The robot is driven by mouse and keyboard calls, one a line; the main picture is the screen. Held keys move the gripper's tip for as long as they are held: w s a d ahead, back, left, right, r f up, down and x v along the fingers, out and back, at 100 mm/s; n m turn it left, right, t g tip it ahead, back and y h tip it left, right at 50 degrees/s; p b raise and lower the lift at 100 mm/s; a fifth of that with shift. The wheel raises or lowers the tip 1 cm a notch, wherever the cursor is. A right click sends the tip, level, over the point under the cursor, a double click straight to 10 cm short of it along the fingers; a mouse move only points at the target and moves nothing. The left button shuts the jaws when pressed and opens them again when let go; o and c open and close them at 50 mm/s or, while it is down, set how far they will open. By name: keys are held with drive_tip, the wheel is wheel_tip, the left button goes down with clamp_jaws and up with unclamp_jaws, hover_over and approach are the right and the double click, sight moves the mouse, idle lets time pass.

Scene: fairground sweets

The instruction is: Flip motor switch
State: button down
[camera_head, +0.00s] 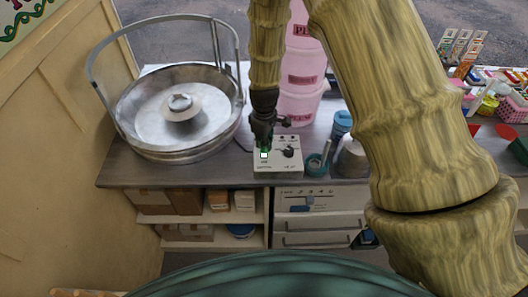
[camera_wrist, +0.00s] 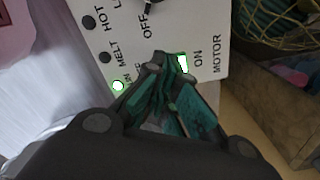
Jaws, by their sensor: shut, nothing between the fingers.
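The control box (camera_head: 290,160) stands at the counter's front edge, with a dark knob (camera_head: 288,152) on it. The motor switch (camera_head: 264,155) is a small white piece with a green edge on the box's left side. In the wrist view the white switch (camera_wrist: 183,64) sits beside the "ON" and "MOTOR" lettering on the panel (camera_wrist: 205,30). My gripper (camera_head: 264,145) points down over the switch and is shut and empty. In the wrist view my gripper's fingertips (camera_wrist: 169,60) are right beside the switch and partly cover the panel; whether they touch it I cannot tell.
A round metal floss bowl (camera_head: 160,145) with a raised hoop stands to the left. Pink tubs (camera_head: 302,85) stand behind the box. A white lit spot (camera_wrist: 118,86) shows on the panel.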

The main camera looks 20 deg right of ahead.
drive_tip(key=shift+f, duration=0.45)
idle(0.4)
drive_tip(key=shift+r, duration=0.15)
drive_tip(key=shift+r+p, duration=2.1)
drive_tip(key=shift+r, duration=1.3)
